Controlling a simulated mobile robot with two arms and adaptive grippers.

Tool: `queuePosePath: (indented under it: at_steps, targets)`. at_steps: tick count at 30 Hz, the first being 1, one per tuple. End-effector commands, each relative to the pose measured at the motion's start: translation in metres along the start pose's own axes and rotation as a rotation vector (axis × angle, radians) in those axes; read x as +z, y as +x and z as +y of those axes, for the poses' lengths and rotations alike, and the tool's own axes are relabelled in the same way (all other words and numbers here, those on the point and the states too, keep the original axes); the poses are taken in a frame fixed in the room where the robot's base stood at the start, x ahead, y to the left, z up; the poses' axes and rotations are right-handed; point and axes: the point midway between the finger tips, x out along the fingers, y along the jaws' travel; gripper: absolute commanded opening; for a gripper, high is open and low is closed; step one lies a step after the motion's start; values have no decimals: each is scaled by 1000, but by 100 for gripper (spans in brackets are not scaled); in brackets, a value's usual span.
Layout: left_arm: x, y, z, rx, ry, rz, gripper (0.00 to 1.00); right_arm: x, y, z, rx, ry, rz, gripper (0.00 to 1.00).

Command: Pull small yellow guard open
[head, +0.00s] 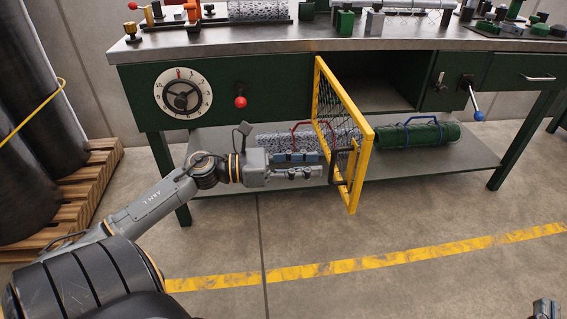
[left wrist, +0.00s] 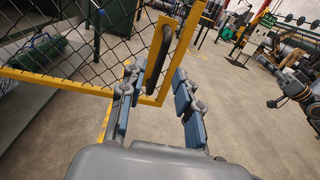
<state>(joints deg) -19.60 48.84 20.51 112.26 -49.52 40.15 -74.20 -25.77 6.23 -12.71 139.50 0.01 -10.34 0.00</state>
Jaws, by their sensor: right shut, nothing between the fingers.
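The small yellow guard (head: 352,140) is a yellow frame with black mesh. In the head view it juts out from the bench front toward me, seen nearly edge-on. Its black handle (head: 348,166) is near the lower outer corner; the handle (left wrist: 158,55) also shows in the left wrist view. My left gripper (head: 322,165) is beside the guard at handle height. In the left wrist view its fingers (left wrist: 157,105) are spread apart, with the lower corner of the frame and the handle between or just beyond them. My right gripper (head: 546,309) barely shows at the bottom right, shut and empty.
The green bench (head: 220,68) has a dial (head: 183,93), a red knob (head: 240,102) and a blue-tipped lever (head: 478,115). A mesh roll (head: 270,141) and a green roll (head: 425,134) lie on its lower shelf (head: 465,150). The floor in front is clear.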

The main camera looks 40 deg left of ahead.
Motion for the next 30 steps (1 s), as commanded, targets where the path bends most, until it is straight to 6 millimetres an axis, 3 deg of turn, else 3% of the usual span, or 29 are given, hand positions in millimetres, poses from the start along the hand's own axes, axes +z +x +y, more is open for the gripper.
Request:
queuePosePath:
  at_steps: [3,10,30]
  targets:
    - [-1,-24,0,3,-3,0,33,0,0,0,0,0,0,0]
    - [0,-54,0,1,-1,-1,33,0,0,0,0,0,0,0]
    - [0,-58,0,0,-4,-3,33,0,0,0,0,0,0,0]
